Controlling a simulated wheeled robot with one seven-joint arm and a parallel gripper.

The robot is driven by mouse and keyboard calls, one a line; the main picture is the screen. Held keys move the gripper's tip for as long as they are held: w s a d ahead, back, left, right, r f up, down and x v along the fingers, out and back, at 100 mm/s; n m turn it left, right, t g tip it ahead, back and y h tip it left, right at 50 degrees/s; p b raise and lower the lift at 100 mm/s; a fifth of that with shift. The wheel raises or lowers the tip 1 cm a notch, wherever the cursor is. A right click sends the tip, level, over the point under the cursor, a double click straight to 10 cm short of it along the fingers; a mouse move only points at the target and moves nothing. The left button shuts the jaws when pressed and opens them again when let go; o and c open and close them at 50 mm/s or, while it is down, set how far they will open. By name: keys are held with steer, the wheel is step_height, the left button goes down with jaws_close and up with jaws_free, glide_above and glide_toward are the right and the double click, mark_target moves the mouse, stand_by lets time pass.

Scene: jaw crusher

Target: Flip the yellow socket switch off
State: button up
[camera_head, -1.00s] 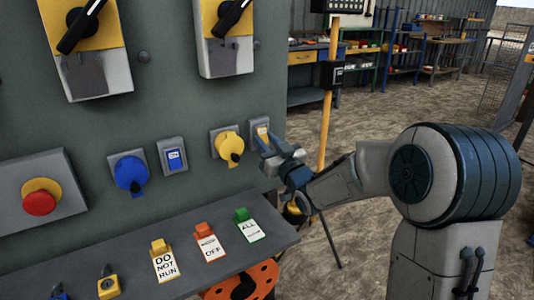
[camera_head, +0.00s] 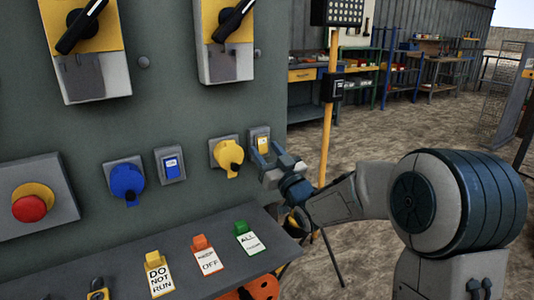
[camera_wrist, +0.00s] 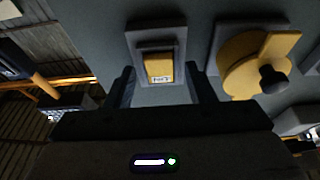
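The yellow socket switch (camera_head: 261,143) is a small yellow rocker in a grey plate at the right edge of the grey-green panel. In the wrist view the yellow rocker (camera_wrist: 159,68) sits between my fingers, ahead of them, with a label along its edge. The yellow socket (camera_head: 228,154) with its round cover is just left of it in the head view. My gripper (camera_head: 268,158) is open and empty, just below and right of the switch. In the wrist view its two fingers (camera_wrist: 160,88) stand apart. I cannot tell whether they touch the switch plate.
A blue socket (camera_head: 126,182) and blue switch (camera_head: 171,166) are further left, then a red emergency button (camera_head: 32,206). Below, a shelf (camera_head: 110,262) holds several tags. A yellow post (camera_head: 327,125) stands behind my gripper. Open ground lies right.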

steer(key=v, duration=1.4)
steer(key=shift+w+r+p, duration=0.1)
steer(key=shift+w+p, duration=0.05)
steer(key=shift+p, duration=0.2)
steer(key=s+d+r+m+g+h+p, duration=0.4)
steer(key=d+r+g+h+p, duration=0.25)
steer(key=d+h+p, duration=0.55)
steer(key=s+r+m+g+p, duration=0.1)
steer(key=s+r+g+p, duration=0.1)
steer(key=s, duration=0.4)
steer(key=s+r+m+g+p, duration=0.1)
steer(key=s+r+g+p, duration=0.2)
steer(key=s+p, duration=0.3)
steer(key=s+a+r+m+g+p, duration=0.1)
steer(key=s+r+g+p, duration=0.1)
steer(key=s, duration=0.5)
steer(key=shift+s+r+g+p, duration=0.3)
steer(key=shift+g+p, duration=0.55)
steer(key=shift+p, duration=0.35)
